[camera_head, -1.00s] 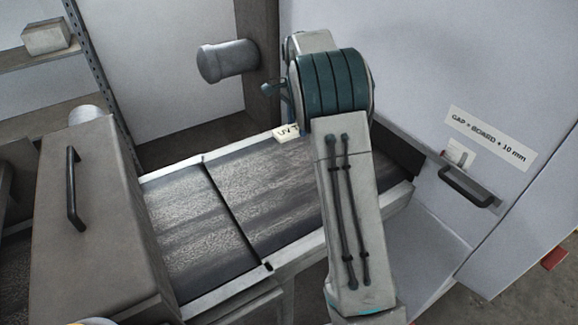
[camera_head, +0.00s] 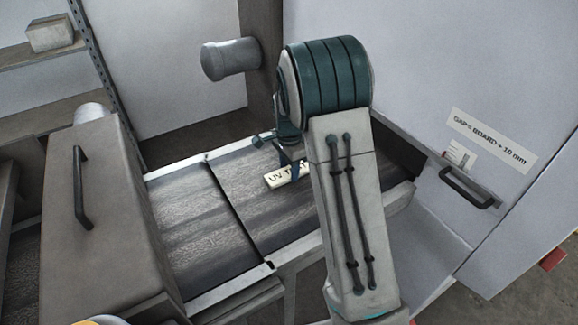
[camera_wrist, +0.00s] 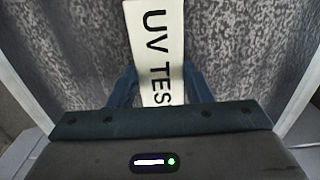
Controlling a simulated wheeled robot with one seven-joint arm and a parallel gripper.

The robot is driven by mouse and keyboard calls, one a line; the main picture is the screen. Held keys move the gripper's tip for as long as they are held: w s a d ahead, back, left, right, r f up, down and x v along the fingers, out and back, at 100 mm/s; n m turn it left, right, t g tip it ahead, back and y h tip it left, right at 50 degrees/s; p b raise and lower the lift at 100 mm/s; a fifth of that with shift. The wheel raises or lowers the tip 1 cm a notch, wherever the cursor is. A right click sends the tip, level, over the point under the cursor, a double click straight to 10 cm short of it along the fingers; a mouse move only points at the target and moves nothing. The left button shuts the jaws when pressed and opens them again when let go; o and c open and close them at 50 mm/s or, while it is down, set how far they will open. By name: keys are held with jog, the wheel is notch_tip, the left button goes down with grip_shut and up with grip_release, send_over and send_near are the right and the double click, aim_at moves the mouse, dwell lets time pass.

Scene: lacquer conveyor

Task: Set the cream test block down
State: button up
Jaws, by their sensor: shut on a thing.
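The cream test block (camera_head: 279,178), lettered "UV TEST", is at the conveyor belt (camera_head: 275,217), just left of my arm in the head view. My gripper (camera_head: 291,163) is shut on it; my arm hides its right end. In the wrist view the block (camera_wrist: 158,40) runs lengthwise away from me, with a blue finger of my gripper (camera_wrist: 158,85) on either side. The block is over the dark speckled belt. I cannot tell whether it touches the belt or is held just above it.
A grey hood with a black handle (camera_head: 78,190) covers the belt's left end. A white cabinet with a handle (camera_head: 467,188) and a gap label stands at right. A grey cylinder (camera_head: 230,60) sticks out behind. The belt left of the block is clear.

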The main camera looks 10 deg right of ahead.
aim_at(289, 171)
jog(key=shift+f, duration=0.2)
jog(key=o, duration=1)
notch_tip(289, 171, up, 12)
jog(key=s+r+n+t+b, duration=0.1)
jog(key=s+r+n, duration=0.25)
jog(key=s, duration=0.35)
jog(key=s+r+n+t, duration=0.15)
jog(key=s+n, duration=0.25)
jog(key=s, duration=0.4)
jog(key=s+n, duration=0.2)
jog(key=s, duration=0.2)
jog(key=s+f+n, duration=0.1)
jog(key=s+n, duration=0.1)
jog(key=s, duration=0.2)
jog(key=s+f+n, duration=0.1)
jog(key=s+n, duration=0.2)
jog(key=s, duration=0.2)
jog(key=shift+s+f+t, duration=0.1)
jog(key=shift+f+t, duration=0.05)
jog(key=shift+t, duration=0.1)
